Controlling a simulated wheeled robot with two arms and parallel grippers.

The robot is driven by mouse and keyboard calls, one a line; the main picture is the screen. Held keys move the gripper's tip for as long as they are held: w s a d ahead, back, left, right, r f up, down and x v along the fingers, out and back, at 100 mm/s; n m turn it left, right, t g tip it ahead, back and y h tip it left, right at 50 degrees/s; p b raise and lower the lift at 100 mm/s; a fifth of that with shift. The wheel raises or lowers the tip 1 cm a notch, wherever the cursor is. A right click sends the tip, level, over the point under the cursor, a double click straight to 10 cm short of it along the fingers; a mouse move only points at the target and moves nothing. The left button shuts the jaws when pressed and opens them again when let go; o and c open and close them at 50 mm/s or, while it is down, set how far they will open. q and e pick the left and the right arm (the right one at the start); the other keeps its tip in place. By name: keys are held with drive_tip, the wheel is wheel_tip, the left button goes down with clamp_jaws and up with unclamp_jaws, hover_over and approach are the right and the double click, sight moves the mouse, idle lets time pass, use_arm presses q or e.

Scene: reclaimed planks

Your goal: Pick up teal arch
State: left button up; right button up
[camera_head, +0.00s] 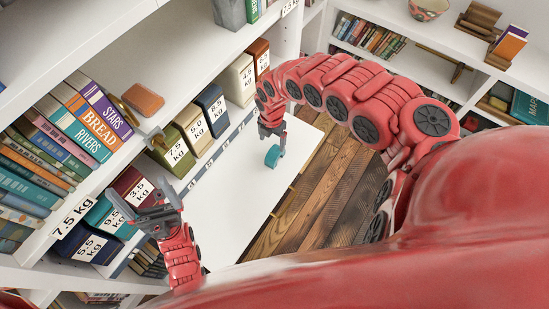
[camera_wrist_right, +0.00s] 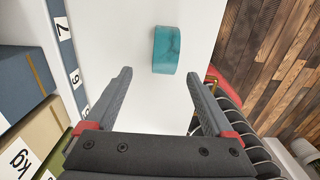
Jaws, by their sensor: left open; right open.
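The teal arch (camera_head: 272,156) lies on the white table (camera_head: 232,200), close to the table's right edge in the head view. In the right wrist view the teal arch (camera_wrist_right: 167,49) is beyond the fingertips, roughly centred between them. My right gripper (camera_head: 271,140) is open and above the arch, with nothing between its fingers (camera_wrist_right: 160,75). The head view does not clearly show the gap between the fingers and the arch. My left gripper (camera_head: 143,196) is open and empty, at the left near the shelf with the dark weight boxes.
Labelled weight boxes (camera_head: 210,109) line the shelf beside the table. Books (camera_head: 75,125) fill the shelf at the left. A plank floor (camera_head: 320,185) lies right of the table. The middle of the white surface is clear.

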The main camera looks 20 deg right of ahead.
drive_tip(key=shift+f, duration=0.7)
drive_tip(key=shift+s+d+f, duration=0.15)
drive_tip(key=shift+d+f, duration=0.05)
drive_tip(key=shift+f, duration=0.95)
drive_tip(key=shift+s+d+f, duration=0.1)
drive_tip(key=shift+d+f, duration=0.1)
drive_tip(key=shift+f, duration=0.95)
drive_tip(key=shift+d+f, duration=0.1)
drive_tip(key=shift+f, duration=0.75)
drive_tip(key=shift+c, duration=0.3)
clamp_jaws()
